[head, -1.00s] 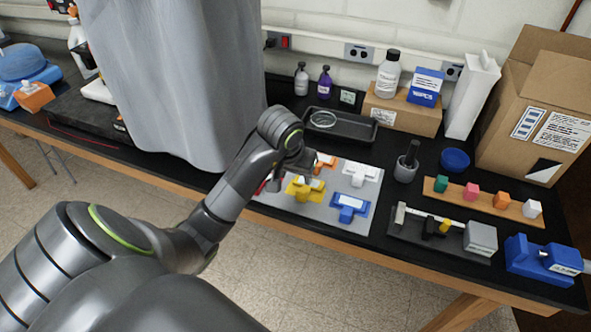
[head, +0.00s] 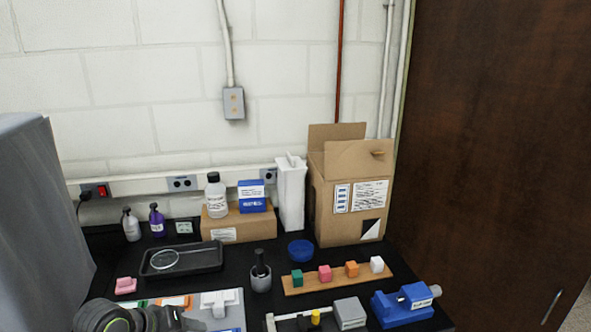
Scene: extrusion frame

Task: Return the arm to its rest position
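My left arm (head: 108,316) shows only as a dark rounded joint with a green ring at the bottom left edge. Its wrist parts extend right over the near part of the bench. I cannot make out its fingertips, so its opening and any held thing are hidden. My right arm and gripper are not in view.
Beside the arm are a grey mat with a white piece (head: 218,302) and an orange piece (head: 174,301). A mortar (head: 261,280), coloured cubes on a wooden strip (head: 330,284), a blue vise (head: 405,306) and a cardboard box (head: 322,205) stand rightward.

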